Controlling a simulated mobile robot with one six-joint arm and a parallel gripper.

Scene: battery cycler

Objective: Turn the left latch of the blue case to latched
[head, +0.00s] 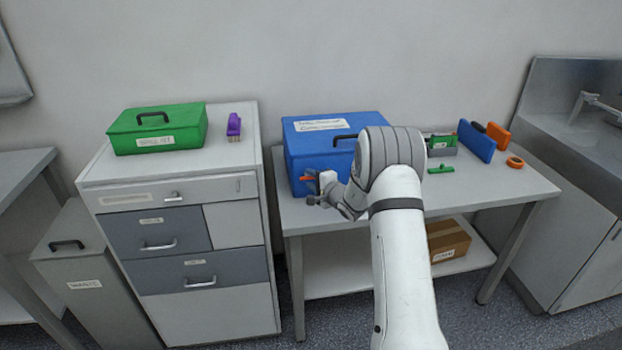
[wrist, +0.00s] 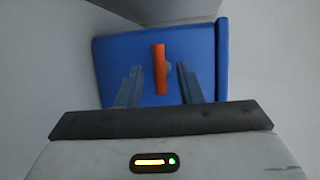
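The blue case (head: 309,151) stands closed at the left end of the table, with a black handle and a white label on its lid. Its orange left latch (head: 306,178) shows on the front face, just left of my gripper (head: 318,196). In the wrist view the latch (wrist: 159,69) is an orange bar, upright in the picture, on the blue face of the case (wrist: 115,62). My gripper (wrist: 158,88) is open, with one finger on each side of the latch and gaps showing between. The right latch is hidden behind my arm.
The grey table (head: 520,185) also holds a green-grey device, a blue panel (head: 476,142), orange items and a green piece on the right. A drawer cabinet (head: 180,215) with a green case (head: 157,128) and a purple object (head: 234,126) stands to the left.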

